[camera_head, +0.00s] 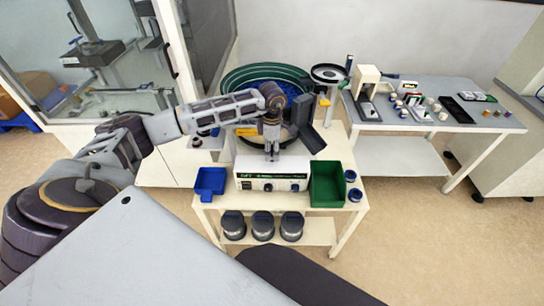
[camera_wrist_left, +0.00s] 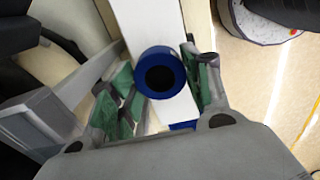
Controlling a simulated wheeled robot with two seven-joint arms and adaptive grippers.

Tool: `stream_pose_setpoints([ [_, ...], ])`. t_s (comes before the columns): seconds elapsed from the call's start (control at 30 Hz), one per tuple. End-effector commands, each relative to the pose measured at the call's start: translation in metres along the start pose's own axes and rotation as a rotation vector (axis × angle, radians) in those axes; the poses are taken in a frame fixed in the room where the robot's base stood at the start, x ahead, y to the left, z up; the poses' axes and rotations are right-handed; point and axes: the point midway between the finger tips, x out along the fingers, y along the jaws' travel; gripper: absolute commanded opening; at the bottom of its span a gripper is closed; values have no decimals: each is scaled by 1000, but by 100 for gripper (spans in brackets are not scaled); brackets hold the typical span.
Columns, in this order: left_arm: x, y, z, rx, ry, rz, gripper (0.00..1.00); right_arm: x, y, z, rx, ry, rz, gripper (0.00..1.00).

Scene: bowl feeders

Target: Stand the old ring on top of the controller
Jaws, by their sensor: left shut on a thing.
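In the head view the held ring is too small to make out. My right gripper is not in view.
A blue bin (camera_head: 210,182) stands left of the controller and a green bin (camera_head: 327,184) right of it. Blue-rimmed rings (camera_head: 354,195) lie beside the green bin. The bowl feeder (camera_head: 265,78) is behind. A side table (camera_head: 425,122) with small parts stands at right.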

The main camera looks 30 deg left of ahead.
Motion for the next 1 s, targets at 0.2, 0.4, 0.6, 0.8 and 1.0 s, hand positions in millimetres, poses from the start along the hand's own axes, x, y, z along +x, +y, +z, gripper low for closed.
stream_pose_setpoints([
  [0.2,18,-1,0,0,2,-2,23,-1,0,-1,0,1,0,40],
  [0.4,35,0,0,0,1,-1,23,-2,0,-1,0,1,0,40],
  [0.6,36,0,0,0,1,0,23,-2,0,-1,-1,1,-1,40],
  [0.8,38,0,0,0,1,0,23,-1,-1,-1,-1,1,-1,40],
  [1.0,39,0,0,0,1,0,61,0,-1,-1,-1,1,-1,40],
])
